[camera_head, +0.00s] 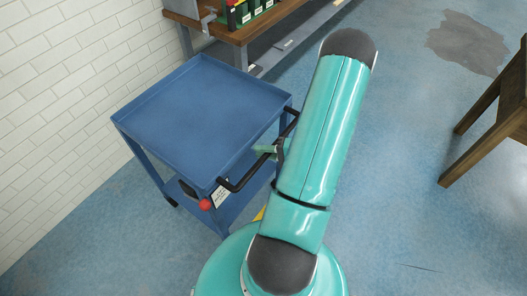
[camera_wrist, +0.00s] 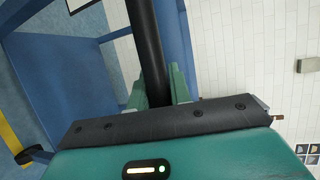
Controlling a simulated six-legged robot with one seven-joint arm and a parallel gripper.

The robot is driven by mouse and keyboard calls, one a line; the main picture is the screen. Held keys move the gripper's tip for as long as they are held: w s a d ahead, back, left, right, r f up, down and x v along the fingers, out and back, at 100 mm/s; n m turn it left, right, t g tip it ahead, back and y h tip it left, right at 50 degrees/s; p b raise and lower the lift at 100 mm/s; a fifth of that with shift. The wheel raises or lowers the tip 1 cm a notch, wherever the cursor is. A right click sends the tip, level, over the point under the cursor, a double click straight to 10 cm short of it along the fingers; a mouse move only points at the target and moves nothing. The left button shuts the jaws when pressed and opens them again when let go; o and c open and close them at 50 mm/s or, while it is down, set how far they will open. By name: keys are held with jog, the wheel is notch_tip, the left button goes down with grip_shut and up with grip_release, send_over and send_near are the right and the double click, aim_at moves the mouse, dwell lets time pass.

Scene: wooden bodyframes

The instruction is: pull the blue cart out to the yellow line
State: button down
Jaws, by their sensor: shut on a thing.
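The blue cart (camera_head: 205,105) stands beside the white brick wall, with a flat tray top, a lower shelf and a black handle bar (camera_head: 236,184) on its near right side. In the wrist view, my gripper's green fingers (camera_wrist: 160,90) are shut around the black handle bar (camera_wrist: 147,42), one on each side. A piece of yellow line (camera_head: 260,213) shows on the floor beside my base; it also shows in the wrist view (camera_wrist: 10,138). Most of the line is hidden.
A wooden workbench (camera_head: 240,30) with green bins stands behind the cart, close to its far edge. A wooden piece of furniture (camera_head: 500,110) stands at the right. The blue floor at the lower right is clear.

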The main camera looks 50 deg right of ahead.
jog(key=shift+w, duration=0.15)
jog(key=c, duration=1.3)
grip_release()
jog(key=shift+d, duration=0.1)
jog(key=v, duration=1.3)
jog(key=shift+s, duration=0.3)
jog(key=shift+d+r, duration=0.1)
jog(key=shift+r, duration=0.1)
